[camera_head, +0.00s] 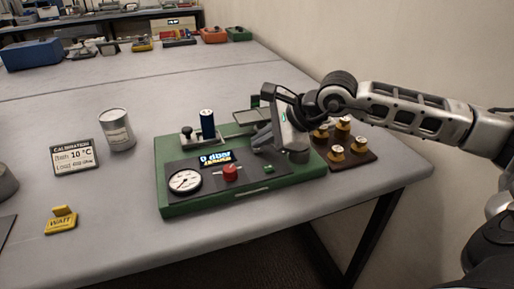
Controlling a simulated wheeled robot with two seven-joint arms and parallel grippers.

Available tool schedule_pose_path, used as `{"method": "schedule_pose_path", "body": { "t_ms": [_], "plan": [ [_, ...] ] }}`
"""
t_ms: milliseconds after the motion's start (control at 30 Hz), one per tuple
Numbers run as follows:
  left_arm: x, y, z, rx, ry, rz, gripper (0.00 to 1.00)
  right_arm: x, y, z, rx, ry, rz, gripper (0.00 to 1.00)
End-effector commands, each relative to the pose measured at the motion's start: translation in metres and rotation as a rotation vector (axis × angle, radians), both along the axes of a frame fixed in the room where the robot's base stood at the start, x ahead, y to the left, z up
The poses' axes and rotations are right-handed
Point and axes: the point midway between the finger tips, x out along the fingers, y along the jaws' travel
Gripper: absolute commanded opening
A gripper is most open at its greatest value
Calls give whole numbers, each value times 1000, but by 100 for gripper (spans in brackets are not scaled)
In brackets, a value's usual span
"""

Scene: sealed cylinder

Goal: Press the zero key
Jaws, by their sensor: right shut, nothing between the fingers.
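A green instrument base (172,207) stands on the table with a dark front panel. The panel carries a white round gauge (185,181), a lit display (215,158) reading what looks like "0 dbar", a red knob (230,173) and a small green key (268,168). No label on the key is readable, so I cannot tell whether it is the zero key. My right gripper (264,145) is shut and empty, pointing down over the right part of the base, behind the green key. Contact with anything is not clear. My left gripper is not in view.
A dark blue cylinder (207,124) stands upright on the base. A block with brass-coloured weights (337,153) sits to the right, under my right arm. A grey can (117,130), calibration sign (74,157) and yellow WAIT sign (61,221) stand left. The table front is clear.

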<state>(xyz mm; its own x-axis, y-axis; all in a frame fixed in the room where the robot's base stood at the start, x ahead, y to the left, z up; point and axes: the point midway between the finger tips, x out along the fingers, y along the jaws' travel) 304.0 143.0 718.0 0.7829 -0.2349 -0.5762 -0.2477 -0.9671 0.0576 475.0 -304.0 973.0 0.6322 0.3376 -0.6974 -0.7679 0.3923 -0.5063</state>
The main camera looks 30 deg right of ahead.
Motion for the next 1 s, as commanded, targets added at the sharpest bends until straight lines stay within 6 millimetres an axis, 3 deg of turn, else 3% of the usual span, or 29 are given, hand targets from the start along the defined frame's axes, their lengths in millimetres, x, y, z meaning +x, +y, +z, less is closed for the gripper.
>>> {"method": "schedule_pose_path", "body": {
  "t_ms": [200,567,1000],
  "plan": [
    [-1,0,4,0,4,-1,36,0,0,12,0,-1,1,0],
    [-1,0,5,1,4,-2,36,0,0,13,0,-2,1,0],
    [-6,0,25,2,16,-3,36,0,0,54,1,-2,1,0]
  ]
}}
